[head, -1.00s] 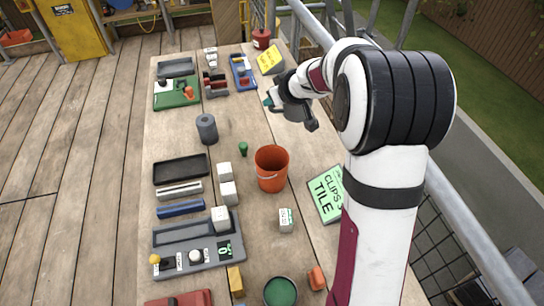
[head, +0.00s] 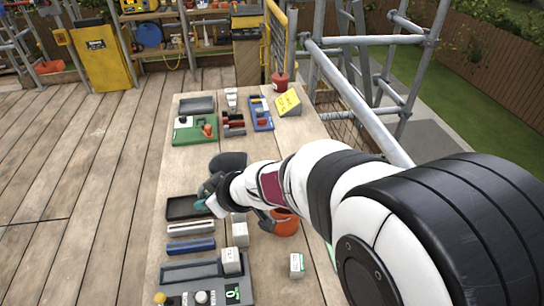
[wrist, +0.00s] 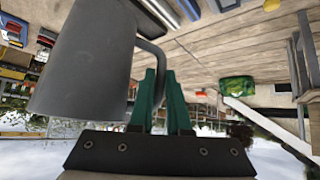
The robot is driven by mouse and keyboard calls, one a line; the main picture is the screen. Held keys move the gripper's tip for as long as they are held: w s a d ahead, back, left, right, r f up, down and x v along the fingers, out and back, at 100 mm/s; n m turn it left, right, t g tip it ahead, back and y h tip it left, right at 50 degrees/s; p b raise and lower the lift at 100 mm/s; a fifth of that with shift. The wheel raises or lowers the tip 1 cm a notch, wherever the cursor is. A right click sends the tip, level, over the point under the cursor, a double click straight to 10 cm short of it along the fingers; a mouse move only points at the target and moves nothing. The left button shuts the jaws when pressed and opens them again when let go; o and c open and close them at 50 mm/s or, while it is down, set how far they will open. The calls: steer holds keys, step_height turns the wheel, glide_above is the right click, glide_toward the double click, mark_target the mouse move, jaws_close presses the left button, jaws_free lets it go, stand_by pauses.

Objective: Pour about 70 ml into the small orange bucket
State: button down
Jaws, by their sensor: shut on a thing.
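My gripper (head: 208,192) is shut on the handle of a grey jug (head: 228,161). In the wrist view the green fingers (wrist: 160,80) close on the handle, and the jug (wrist: 85,65) fills the left side. The jug's contents are hidden. It appears held above the table, left of and beyond the orange bucket (head: 286,225). My arm covers much of the bucket, and its inside is hidden.
A black tray (head: 185,208), pale blocks (head: 240,235) and a grey device with a green display (head: 232,294) stand along the table's left side.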

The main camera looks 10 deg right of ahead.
step_height(320, 180, down, 7)
steer(key=shift+s+a, duration=0.15)
stand_by(0.4)
steer(key=shift+r, duration=0.1)
steer(key=d+r+m+t+y, duration=0.2)
steer(key=d+r+m+y, duration=0.2)
steer(key=d+y, duration=0.4)
steer(key=shift+w+d+r+m+y, duration=0.15)
steer(key=shift+w+r+m+y, duration=0.25)
steer(key=shift+y, duration=0.7)
steer(key=shift+d+f+t, duration=0.15)
steer(key=shift+d+t, duration=0.05)
steer(key=shift+t, duration=0.1)
